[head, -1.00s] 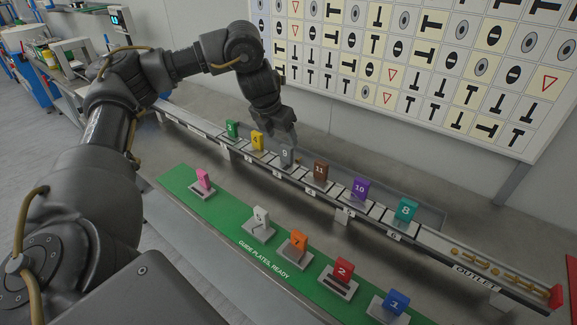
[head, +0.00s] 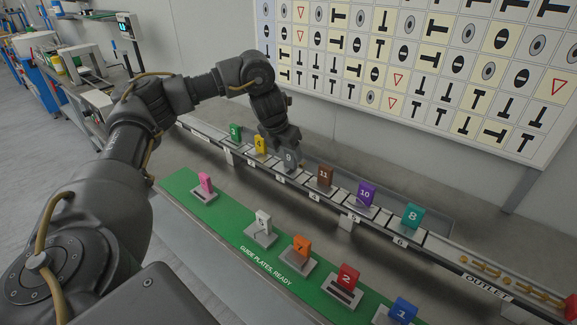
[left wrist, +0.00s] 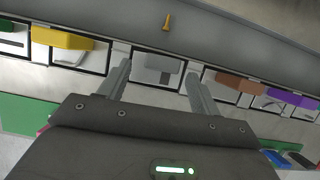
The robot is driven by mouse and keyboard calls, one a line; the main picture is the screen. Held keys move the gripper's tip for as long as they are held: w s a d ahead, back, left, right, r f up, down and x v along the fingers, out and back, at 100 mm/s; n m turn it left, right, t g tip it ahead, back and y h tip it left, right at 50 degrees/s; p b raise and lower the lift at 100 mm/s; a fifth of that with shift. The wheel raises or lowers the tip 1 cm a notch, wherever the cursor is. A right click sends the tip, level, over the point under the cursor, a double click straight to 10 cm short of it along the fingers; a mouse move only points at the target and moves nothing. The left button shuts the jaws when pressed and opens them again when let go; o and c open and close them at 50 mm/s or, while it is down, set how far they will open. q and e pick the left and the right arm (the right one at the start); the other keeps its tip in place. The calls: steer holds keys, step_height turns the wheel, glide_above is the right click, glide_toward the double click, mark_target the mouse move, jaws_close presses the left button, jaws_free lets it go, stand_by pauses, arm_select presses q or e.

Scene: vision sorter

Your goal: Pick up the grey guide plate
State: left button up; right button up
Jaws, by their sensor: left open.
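The grey guide plate (head: 291,160), marked 9, stands upright in the slotted rail between the yellow plate (head: 261,144) and the brown plate (head: 325,177). My left gripper (head: 288,149) is just above it, and its fingers partly cover the plate's top in the head view. In the left wrist view the left gripper (left wrist: 157,70) is open, with the grey plate (left wrist: 162,63) showing between and beyond its fingertips. I cannot tell whether the fingers touch it. My right gripper is not in view.
Green (head: 236,132), purple (head: 366,193) and teal (head: 412,215) plates stand along the same rail (head: 381,220). A green strip (head: 225,217) in front holds several plates on stands. A small brass-coloured piece (left wrist: 167,22) lies behind the rail.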

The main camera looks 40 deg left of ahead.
mark_target(289, 151)
arm_select(q)
steer(key=x, duration=0.4)
steer(key=shift+w+r+p, duration=0.15)
steer(key=shift+p, duration=0.2)
steer(key=c, duration=1.1)
steer(key=shift+c, duration=0.7)
steer(key=shift+r, duration=0.2)
